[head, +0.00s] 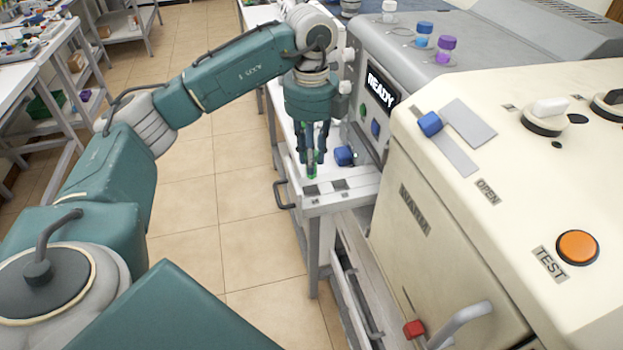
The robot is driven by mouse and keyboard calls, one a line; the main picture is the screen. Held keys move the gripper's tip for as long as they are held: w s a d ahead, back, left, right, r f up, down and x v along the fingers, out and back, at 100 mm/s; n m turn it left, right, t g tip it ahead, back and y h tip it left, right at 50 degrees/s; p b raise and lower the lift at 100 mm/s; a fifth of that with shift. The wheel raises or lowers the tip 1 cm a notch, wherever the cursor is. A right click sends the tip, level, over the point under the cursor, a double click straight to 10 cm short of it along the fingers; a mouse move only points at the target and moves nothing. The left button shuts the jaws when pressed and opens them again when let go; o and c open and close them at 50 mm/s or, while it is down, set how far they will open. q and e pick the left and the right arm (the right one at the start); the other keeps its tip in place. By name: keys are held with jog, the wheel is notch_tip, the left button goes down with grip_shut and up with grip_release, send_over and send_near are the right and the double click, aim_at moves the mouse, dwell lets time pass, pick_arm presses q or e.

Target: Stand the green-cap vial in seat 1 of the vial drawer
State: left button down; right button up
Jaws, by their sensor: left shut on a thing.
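My left gripper (313,160) points down over the white bench top in front of the grey machine. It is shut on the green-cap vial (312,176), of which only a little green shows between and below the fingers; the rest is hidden. I cannot tell whether the vial touches the surface below. Just in front of it, the white surface (352,197) has two dark square marks or openings (311,190) with small labels; I cannot make out seat numbers. My right gripper is not in view.
A blue-capped item (345,155) lies close right of the gripper. The grey machine (375,45) shows READY and carries white, blue (424,30) and purple (446,46) caps on top. The cream machine (440,180) with an orange button (577,247) fills the right. Open floor lies left.

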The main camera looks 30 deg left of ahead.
aim_at(311, 180)
pick_arm(q)
notch_tip(311, 180, down, 3)
jog(key=shift+s, duration=0.15)
notch_tip(311, 180, down, 4)
jog(key=shift+r+p, duration=0.25)
jog(key=shift+p, duration=0.45)
jog(key=shift+f, duration=0.4)
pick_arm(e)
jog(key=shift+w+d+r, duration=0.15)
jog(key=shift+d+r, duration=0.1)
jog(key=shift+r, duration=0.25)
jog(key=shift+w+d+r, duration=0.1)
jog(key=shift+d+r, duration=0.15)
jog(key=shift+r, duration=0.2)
pick_arm(q)
jog(key=shift+f, duration=0.1)
jog(key=c, duration=1.5)
grip_release()
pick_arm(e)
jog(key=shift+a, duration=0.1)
